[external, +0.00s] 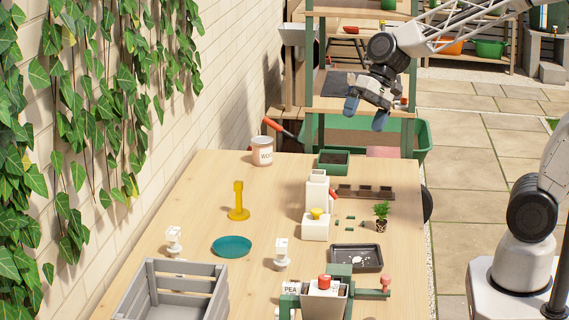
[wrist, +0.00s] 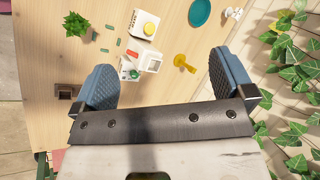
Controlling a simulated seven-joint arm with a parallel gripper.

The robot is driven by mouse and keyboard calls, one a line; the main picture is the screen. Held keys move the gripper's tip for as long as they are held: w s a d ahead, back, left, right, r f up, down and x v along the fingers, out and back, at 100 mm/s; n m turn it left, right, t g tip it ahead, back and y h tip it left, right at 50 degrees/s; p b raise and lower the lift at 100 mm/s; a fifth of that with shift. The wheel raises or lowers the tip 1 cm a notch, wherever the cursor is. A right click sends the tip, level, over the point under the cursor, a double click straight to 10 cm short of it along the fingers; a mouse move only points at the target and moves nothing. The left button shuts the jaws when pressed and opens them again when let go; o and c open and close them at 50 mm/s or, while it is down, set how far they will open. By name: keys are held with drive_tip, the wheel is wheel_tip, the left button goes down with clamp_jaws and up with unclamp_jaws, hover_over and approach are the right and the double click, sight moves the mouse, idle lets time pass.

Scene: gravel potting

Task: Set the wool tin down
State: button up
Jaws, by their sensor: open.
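I do not make out the tin in the wrist view.
A red-handled tool (external: 279,128) shows just behind the tin. A dark green tray (external: 333,160), white containers (external: 317,188), a yellow stand (external: 238,203), a teal plate (external: 232,246) and a grey crate (external: 172,290) occupy the table. Bare wood lies between the tin and yellow stand.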

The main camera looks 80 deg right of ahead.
drive_tip(key=s+a+n+h, duration=0.2)
drive_tip(key=s+n, duration=0.3)
drive_tip(key=s, duration=0.4)
drive_tip(key=s+a+n+g+h, duration=0.1)
drive_tip(key=s+n+h, duration=0.2)
drive_tip(key=s, duration=0.7)
drive_tip(key=shift+a+n, duration=0.4)
drive_tip(key=shift+n, duration=0.6)
